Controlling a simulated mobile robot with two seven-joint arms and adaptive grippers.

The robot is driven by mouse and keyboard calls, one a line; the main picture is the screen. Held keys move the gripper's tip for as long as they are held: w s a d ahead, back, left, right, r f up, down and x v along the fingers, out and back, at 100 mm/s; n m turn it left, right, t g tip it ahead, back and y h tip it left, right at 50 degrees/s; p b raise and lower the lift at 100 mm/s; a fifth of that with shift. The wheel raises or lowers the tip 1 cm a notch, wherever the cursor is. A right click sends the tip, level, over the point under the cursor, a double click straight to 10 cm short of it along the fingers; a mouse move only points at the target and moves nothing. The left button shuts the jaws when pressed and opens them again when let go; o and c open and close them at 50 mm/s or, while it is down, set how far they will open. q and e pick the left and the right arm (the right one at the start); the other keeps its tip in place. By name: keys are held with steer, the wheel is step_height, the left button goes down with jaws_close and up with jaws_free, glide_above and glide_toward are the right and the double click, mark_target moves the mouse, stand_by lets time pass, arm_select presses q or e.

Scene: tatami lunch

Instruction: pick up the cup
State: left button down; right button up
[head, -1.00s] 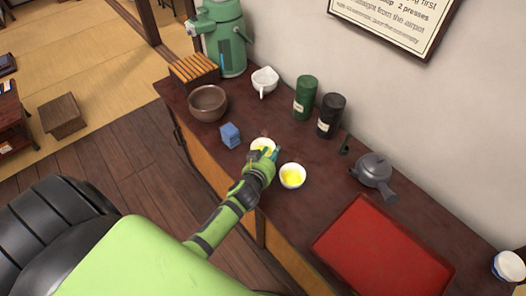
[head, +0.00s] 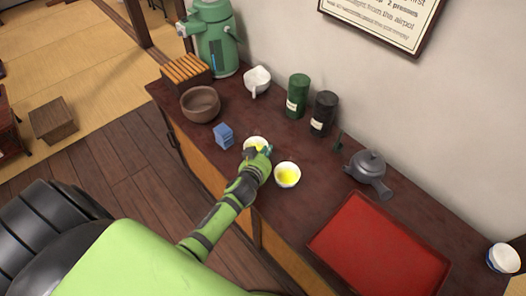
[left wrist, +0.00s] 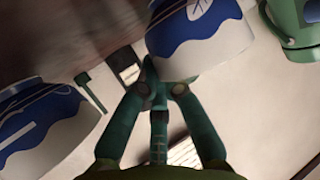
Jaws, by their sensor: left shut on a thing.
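Two small white cups with yellow-green tea inside stand out on the dark counter in the head view. My left gripper (head: 264,153) is at the rim of the farther cup (head: 253,142) and is shut on it, hiding part of its near side. In the left wrist view this cup (left wrist: 200,40), white with a blue pattern, is at my fingertips (left wrist: 160,85). The nearer cup (head: 288,175) stands apart, just right of my gripper, and shows at the left of the wrist view (left wrist: 45,120). I cannot tell whether the held cup is off the counter. My right gripper is not in view.
A blue box (head: 223,135) and brown bowl (head: 201,104) stand left of the held cup. Behind are a white pitcher (head: 257,80), green canister (head: 298,96) and dark canister (head: 323,113). A grey teapot (head: 369,170) and red tray (head: 380,250) are to the right.

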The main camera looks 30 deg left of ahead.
arm_select(q)
steer(key=shift+r, duration=0.15)
steer(key=shift+r, duration=1.1)
steer(key=shift+r+p, duration=0.35)
steer(key=shift+r, duration=0.6)
steer(key=s+d+r, duration=0.6)
steer(key=s+d, duration=0.1)
steer(key=s, duration=0.2)
steer(key=shift+r+b, duration=0.3)
steer(key=shift+b, duration=0.15)
steer(key=shift+s, duration=0.15)
steer(key=shift+a, duration=0.1)
stand_by(1.1)
